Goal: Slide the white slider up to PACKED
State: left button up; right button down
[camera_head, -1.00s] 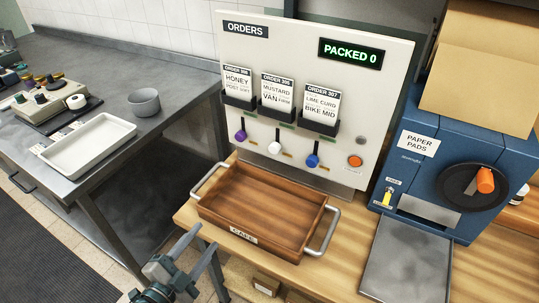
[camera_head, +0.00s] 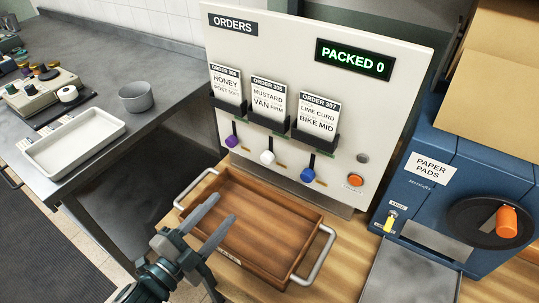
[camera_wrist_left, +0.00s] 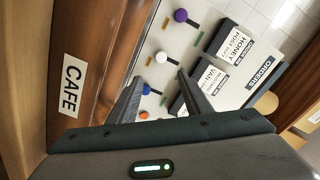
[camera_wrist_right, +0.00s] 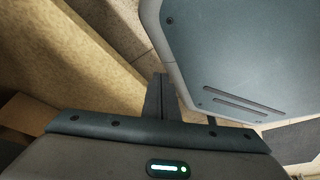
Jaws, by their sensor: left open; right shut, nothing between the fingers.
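The white slider (camera_head: 267,157) is a round knob on the lower part of the cream orders panel (camera_head: 300,50), below the middle order card, MUSTARD. It stands between the purple knob (camera_head: 232,141) and the blue knob (camera_head: 307,175). In the left wrist view the white slider (camera_wrist_left: 161,57) shows between and beyond the fingers. My left gripper (camera_head: 222,214) is open and empty over the wooden tray, short of the panel and apart from the slider. My right gripper (camera_wrist_right: 163,98) is shut and empty in its wrist view, away from the panel. The display (camera_head: 354,58) reads PACKED 0.
The wooden CAFE tray (camera_head: 210,185) with metal handles lies below the panel. An orange button (camera_head: 355,180) is at the panel's lower right. The blue paper pads machine (camera_head: 440,190) stands to the right. A grey counter with a white tray (camera_head: 70,148) is at left.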

pick_arm(q)
jog(key=shift+w+d+r, duration=0.1)
jog(key=shift+w+d, duration=0.1)
jog(key=shift+w, duration=0.05)
pick_arm(e)
jog(key=shift+w+d, duration=0.2)
jog(key=shift+w, duration=0.15)
pick_arm(q)
jog(key=shift+s+a, duration=0.1)
pick_arm(e)
jog(key=shift+r, duration=0.1)
jog(key=shift+s, duration=0.1)
pick_arm(q)
jog(key=p, duration=0.3)
send_near(265, 161)
jog(key=x, duration=0.2)
jog(key=p+x, duration=0.1)
jog(key=x, duration=0.5)
pick_arm(e)
jog(key=s+d+g, duration=0.2)
jog(key=s+d, duration=0.2)
jog(key=s, duration=0.6)
jog(key=shift+s+r+g+h, duration=0.2)
jog(key=shift+r+g+h, duration=0.2)
